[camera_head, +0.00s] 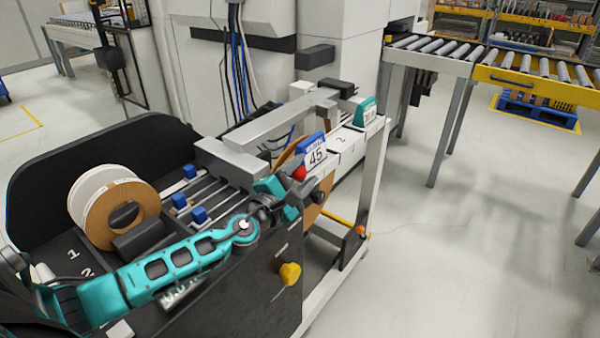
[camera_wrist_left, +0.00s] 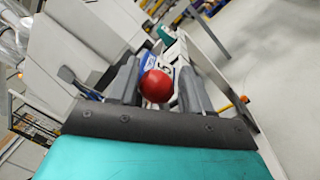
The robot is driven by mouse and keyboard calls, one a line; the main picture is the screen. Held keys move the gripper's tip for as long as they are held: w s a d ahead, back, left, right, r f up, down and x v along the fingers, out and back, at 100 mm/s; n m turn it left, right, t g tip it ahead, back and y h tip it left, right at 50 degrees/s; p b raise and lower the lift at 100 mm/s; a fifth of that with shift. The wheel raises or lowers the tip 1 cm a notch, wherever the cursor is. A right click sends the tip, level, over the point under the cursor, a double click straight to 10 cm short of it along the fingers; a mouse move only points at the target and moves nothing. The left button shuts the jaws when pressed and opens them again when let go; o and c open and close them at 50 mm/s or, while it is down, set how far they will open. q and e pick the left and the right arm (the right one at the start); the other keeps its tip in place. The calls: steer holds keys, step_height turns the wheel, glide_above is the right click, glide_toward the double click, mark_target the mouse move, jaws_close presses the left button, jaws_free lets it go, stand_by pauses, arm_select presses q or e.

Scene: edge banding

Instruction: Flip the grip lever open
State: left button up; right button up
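The red ball knob (camera_head: 299,173), which looks like the end of the grip lever, stands beside the blue "45" sign on the machine. In the left wrist view the red knob (camera_wrist_left: 156,86) sits between the two grey fingers of my left gripper (camera_wrist_left: 157,88). Gaps seem to show beside the knob, so the fingers look open around it. In the head view my left gripper (camera_head: 308,188) is at the knob, its fingers partly hidden by the wrist. The lever's shaft is hidden behind the knob. My right gripper is in neither view.
The blue "45" sign (camera_head: 316,153) stands just behind the knob. A roll of edge band (camera_head: 110,207) lies to the left, near a black curved guard (camera_head: 60,165). A yellow knob (camera_head: 289,273) is on the front panel. Open floor (camera_head: 450,250) is to the right.

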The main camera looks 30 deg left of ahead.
arm_select(q)
steer(key=shift+o, duration=0.6)
steer(key=shift+s, duration=0.2)
steer(key=s+f+b, duration=0.1)
steer(key=s, duration=1.1)
steer(key=shift+s+a, duration=0.2)
steer(key=shift+a, duration=0.05)
steer(key=shift+f, duration=0.15)
